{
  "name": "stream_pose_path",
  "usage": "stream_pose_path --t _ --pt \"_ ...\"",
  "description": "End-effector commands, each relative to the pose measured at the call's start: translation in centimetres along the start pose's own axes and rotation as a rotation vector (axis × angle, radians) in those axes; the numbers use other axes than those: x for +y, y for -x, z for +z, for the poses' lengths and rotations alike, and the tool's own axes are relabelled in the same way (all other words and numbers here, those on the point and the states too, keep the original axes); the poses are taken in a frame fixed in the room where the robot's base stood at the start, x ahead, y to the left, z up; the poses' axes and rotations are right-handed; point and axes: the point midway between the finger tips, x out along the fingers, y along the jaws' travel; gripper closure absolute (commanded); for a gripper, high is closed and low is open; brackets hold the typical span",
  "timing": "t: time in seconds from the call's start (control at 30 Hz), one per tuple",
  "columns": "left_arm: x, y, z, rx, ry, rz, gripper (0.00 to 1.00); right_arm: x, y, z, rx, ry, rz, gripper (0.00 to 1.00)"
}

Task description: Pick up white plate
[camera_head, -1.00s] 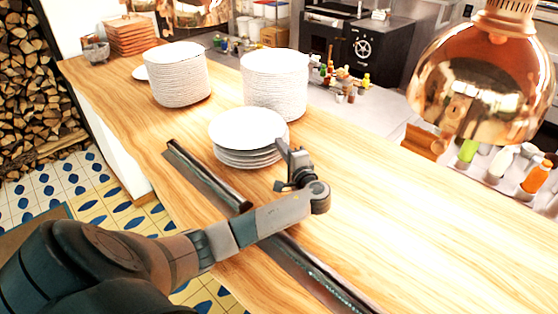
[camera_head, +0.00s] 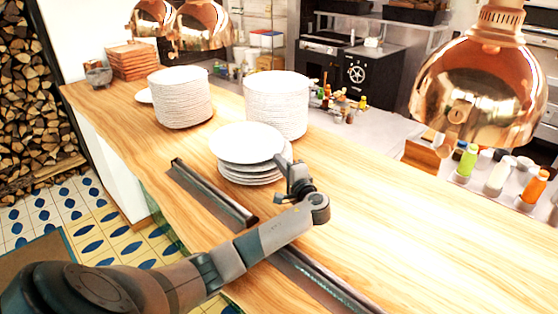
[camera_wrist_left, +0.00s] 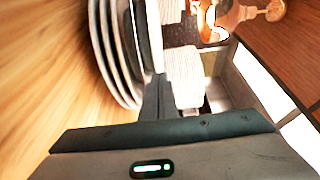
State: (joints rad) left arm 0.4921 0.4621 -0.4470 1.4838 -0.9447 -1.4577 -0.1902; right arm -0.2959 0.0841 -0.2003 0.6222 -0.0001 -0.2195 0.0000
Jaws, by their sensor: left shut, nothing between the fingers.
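A short stack of several white plates stands on the wooden counter, with the top white plate (camera_head: 246,142) sitting off-centre to the left over the lower plates (camera_head: 252,177). My left gripper (camera_head: 281,161) is at the right front edge of this stack, its fingers shut and empty. In the left wrist view the plates (camera_wrist_left: 122,55) appear edge-on at upper left, and my left gripper's fingers (camera_wrist_left: 158,95) are close beside their rims. Whether they touch is not clear. My right gripper is not in view.
Two tall plate stacks (camera_head: 182,100) (camera_head: 276,105) stand behind on the wooden counter (camera_head: 420,235). A dark metal rail (camera_head: 212,192) runs along the near side. A copper lamp (camera_head: 480,90) hangs at right. The counter's right part is clear.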

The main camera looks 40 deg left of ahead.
Motion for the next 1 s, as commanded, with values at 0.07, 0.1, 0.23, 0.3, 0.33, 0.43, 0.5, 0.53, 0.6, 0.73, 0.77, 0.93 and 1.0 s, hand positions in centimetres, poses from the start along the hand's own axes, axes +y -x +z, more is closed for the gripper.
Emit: stream_pose_path --t 0.07,0.1,0.23,0.3,0.33,0.43,0.5,0.53,0.6,0.73,0.77,0.93,1.0 --pt "-0.1 0.9 -0.1 0.002 0.0 0.002 1.0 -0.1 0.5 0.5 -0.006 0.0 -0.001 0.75" --pt "-0.2 1.3 -0.1 0.002 0.001 0.002 1.0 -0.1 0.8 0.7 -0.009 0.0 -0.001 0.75" --pt "-0.2 3.4 -0.1 0.003 0.0 0.004 1.0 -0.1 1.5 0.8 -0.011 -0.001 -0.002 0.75" --pt "-0.2 4.7 -0.1 0.003 0.001 0.003 1.0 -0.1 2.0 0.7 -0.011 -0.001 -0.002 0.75" --pt "-0.2 5.3 -0.1 0.002 0.001 0.004 1.0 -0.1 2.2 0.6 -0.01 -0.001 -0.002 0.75" --pt "-0.2 7.3 -0.2 0.003 0.001 0.004 1.0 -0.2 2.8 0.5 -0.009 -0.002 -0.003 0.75" --pt "-0.1 8.8 -0.1 0.001 0.0 0.004 1.0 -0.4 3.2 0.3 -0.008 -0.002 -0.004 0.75" --pt "-0.2 9.4 -0.2 0.002 0.0 0.004 1.0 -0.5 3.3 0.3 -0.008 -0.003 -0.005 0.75" --pt "-0.2 10.8 -0.2 0.002 0.0 0.004 1.0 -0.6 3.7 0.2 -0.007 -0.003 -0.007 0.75" --pt "-0.1 13.2 -0.2 0.0 0.0 0.002 1.0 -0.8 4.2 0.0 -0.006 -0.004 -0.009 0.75" --pt "-0.1 13.7 -0.2 0.0 0.0 0.003 1.0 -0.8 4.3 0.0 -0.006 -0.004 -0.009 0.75" --pt "0.0 15.7 -0.2 0.0 0.0 0.002 1.0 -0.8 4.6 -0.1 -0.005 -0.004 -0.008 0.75" --pt "0.0 16.2 -0.2 0.0 0.0 0.001 1.0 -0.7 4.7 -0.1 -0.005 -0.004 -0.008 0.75"
